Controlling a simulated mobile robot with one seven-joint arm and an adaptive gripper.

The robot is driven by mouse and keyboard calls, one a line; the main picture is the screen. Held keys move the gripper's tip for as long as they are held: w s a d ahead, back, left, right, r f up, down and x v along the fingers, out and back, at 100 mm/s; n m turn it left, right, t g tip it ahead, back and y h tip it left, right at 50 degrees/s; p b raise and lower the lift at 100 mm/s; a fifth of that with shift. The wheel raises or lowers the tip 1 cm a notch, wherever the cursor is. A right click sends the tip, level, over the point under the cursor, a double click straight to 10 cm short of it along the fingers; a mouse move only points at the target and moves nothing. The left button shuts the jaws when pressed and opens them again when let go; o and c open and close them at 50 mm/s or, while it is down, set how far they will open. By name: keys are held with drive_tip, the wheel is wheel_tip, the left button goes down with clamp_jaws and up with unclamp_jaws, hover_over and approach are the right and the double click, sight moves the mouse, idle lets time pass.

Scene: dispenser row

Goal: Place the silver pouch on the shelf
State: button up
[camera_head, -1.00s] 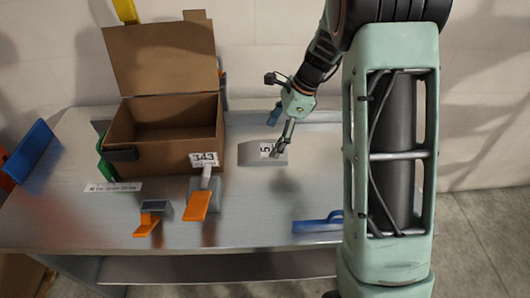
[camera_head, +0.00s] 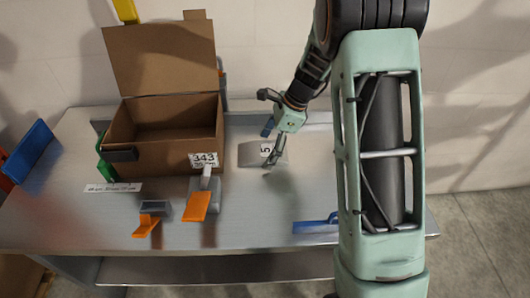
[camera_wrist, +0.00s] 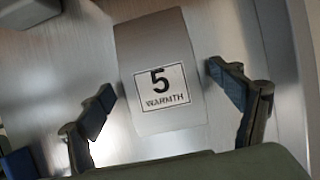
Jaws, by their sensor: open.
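The silver pouch (camera_head: 252,155) lies flat on the metal table, right of the cardboard box. In the wrist view the pouch (camera_wrist: 150,45) carries a white label reading "5 WARMTH". My gripper (camera_head: 270,165) is over the pouch's right part in the head view. In the wrist view my gripper (camera_wrist: 158,88) is open, with one finger on each side of the pouch and visible gaps between. I cannot tell how high the fingertips are above the table. No separate shelf is clearly identifiable; a lower level (camera_head: 215,268) shows under the tabletop.
An open cardboard box (camera_head: 165,155) labelled 343 stands left of the pouch. Orange-and-grey dispensers (camera_head: 197,205) sit in front of it. A blue tool (camera_head: 316,226) lies at the front right, and a blue bin (camera_head: 28,152) stands at the far left.

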sight(260, 151)
drive_tip(key=shift+c, duration=0.6)
drive_tip(key=c, duration=1.3)
wheel_tip(260, 151, up, 4)
drive_tip(key=shift+r, duration=0.1)
drive_tip(key=s+a+r+p, duration=0.1)
drive_tip(key=s+a+r, duration=0.1)
drive_tip(key=s+r, duration=0.7)
drive_tip(key=s, duration=0.4)
drive_tip(key=shift+s, duration=0.3)
